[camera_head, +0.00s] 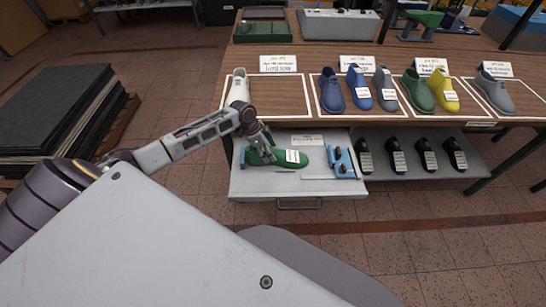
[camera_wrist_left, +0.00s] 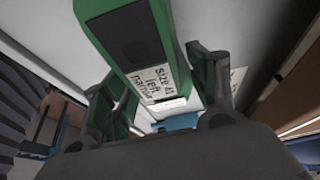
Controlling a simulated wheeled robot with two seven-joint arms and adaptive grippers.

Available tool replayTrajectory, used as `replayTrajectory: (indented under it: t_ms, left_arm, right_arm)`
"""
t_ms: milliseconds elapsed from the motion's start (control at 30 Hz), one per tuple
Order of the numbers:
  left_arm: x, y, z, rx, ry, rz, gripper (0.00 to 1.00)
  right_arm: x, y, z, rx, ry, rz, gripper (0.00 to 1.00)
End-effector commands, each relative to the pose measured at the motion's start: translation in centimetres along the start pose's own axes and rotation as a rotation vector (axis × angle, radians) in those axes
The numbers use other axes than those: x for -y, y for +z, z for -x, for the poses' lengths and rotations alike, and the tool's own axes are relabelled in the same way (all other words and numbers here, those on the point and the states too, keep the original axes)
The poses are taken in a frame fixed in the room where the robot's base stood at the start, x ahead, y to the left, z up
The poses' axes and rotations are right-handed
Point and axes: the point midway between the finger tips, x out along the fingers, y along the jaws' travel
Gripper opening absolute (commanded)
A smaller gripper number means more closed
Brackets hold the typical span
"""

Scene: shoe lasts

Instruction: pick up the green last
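A green last (camera_head: 262,158) lies on its side or flat in the pulled-out grey drawer (camera_head: 250,188), with a white label on it. In the left wrist view the last (camera_wrist_left: 128,18) shows a label reading "Size 41 left narrow". My left gripper (camera_head: 265,149) is down at the last from above. Its fingers (camera_wrist_left: 160,76) stand apart, one on each side of the last; I see no firm grip, and contact is unclear. My right gripper is not in view.
Blue fixtures (camera_head: 343,162) sit in the drawer to the right of the last. Several dark lasts stand on the lower shelf (camera_head: 470,178). On the table, white (camera_head: 239,88), blue (camera_head: 332,92), another green (camera_head: 417,91), yellow (camera_head: 442,91) and grey (camera_head: 493,92) lasts stand in outlined areas.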

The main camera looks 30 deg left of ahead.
Motion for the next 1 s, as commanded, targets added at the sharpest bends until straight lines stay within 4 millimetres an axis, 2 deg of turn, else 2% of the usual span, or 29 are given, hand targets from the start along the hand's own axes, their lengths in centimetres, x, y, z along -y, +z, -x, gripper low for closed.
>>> replayTrajectory:
  t_ms: [67,400,767,1000]
  left_arm:
    - [0.0,0.0,0.0,0.0,0.0,0.0,0.44]
    - [0.0,0.0,0.0,0.0,0.0,0.0,0.0]
    - [0.1,-0.2,0.4,-0.002,-0.002,-0.001,0.0]
    - [0.2,-0.9,2.2,-0.002,-0.005,-0.002,0.0]
  right_arm:
    - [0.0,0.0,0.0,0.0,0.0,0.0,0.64]
    - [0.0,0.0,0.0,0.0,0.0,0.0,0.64]
    - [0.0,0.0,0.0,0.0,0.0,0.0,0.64]
    - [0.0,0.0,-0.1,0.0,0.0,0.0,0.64]
